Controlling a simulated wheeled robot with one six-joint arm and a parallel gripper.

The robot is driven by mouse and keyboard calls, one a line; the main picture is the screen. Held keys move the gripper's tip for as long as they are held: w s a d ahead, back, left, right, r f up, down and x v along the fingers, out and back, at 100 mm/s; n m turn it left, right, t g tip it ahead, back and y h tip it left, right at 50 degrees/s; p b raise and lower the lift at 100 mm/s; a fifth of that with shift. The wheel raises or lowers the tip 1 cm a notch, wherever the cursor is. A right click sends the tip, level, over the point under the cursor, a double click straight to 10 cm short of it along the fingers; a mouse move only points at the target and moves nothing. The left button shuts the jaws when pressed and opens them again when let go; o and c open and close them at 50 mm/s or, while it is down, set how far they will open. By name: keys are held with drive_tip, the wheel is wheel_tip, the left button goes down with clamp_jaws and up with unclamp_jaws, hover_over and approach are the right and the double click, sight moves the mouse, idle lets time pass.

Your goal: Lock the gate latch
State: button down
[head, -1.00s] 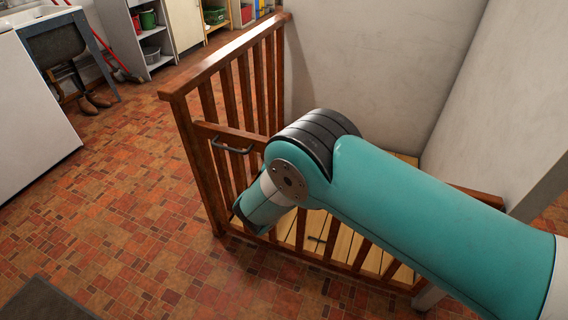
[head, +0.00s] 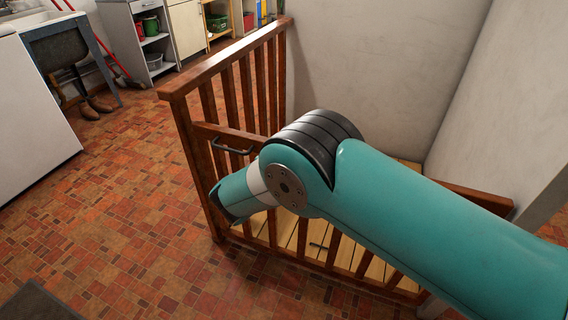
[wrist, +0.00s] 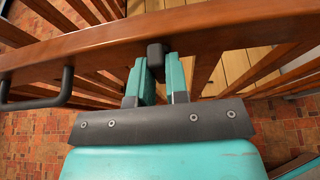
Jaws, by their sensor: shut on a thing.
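The wooden gate (head: 222,66) has brown bars and a dark metal handle (head: 232,150) on its rail. In the wrist view the rail (wrist: 220,27) crosses the top, with the handle (wrist: 66,88) at the left. A small dark knob (wrist: 155,54), apparently the latch, sits on the rail's near side. My gripper (wrist: 158,72) has its teal fingers on both sides of the knob and is shut on it. In the head view my arm hides the fingers and the knob. I cannot tell the latch's position.
A pale wall (head: 385,60) rises behind the railing, with wooden boards (head: 345,248) below. The tiled floor (head: 120,215) is clear left of the gate. A dark mat (head: 38,303) lies at the lower left.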

idle(0.4)
drive_tip(key=c, duration=1.1)
unclamp_jaws()
drive_tip(key=p+v, duration=0.1)
drive_tip(key=v, duration=1.6)
drive_tip(key=shift+s+a, duration=0.2)
drive_tip(key=shift+a, duration=0.05)
